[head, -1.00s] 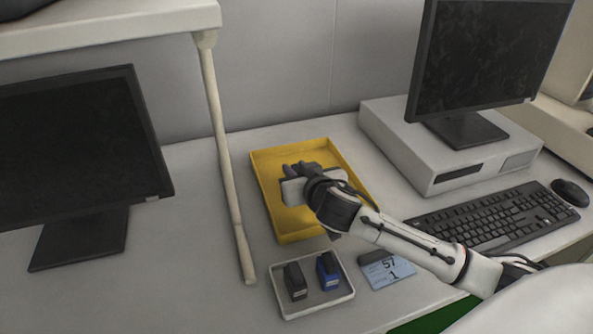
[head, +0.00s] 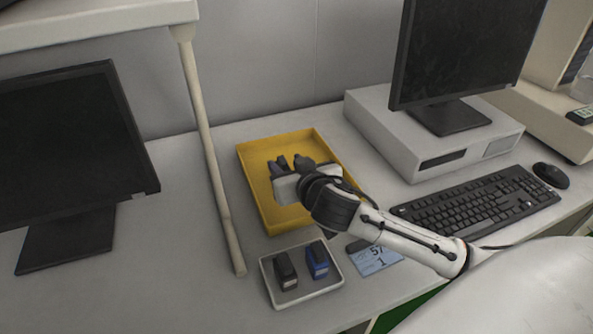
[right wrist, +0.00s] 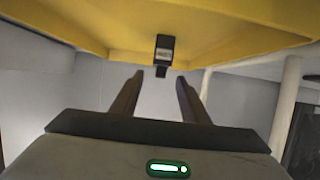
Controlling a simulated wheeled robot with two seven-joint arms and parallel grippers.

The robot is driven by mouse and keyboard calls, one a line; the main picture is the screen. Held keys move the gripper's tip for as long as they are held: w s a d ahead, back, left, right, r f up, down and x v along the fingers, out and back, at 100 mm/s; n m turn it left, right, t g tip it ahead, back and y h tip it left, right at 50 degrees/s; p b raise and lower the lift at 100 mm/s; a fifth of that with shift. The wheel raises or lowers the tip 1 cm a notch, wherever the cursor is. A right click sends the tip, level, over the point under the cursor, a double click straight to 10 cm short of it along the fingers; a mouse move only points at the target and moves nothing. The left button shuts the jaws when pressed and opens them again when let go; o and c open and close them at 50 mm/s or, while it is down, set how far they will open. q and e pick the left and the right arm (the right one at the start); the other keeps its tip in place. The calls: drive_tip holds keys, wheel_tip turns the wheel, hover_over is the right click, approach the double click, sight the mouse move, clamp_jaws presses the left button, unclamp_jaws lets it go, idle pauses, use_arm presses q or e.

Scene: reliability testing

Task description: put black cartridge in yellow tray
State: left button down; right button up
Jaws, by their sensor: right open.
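The yellow tray (head: 262,205) stands on the desk, and my right gripper (head: 291,163) is over it, open. In the right wrist view, a black cartridge (right wrist: 165,48) with a grey label rests against the yellow tray surface (right wrist: 230,40), just beyond the two separated fingers (right wrist: 160,80); nothing shows gripped between them. In the head view my gripper largely hides that spot. Another black cartridge (head: 286,271) stands in the small white tray (head: 309,294) in front, beside a blue cartridge (head: 317,260). My left gripper is out of view.
A blue-and-dark card (head: 376,260) lies right of the white tray. A keyboard (head: 475,208), mouse (head: 551,175) and white computer case (head: 400,150) with a monitor stand to the right. A shelf post (head: 210,160) rises left of the yellow tray. Another monitor (head: 65,150) is farther left.

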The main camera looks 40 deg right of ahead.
drive_tip(key=v, duration=0.8)
drive_tip(key=shift+s, duration=0.25)
drive_tip(key=shift+r, duration=0.1)
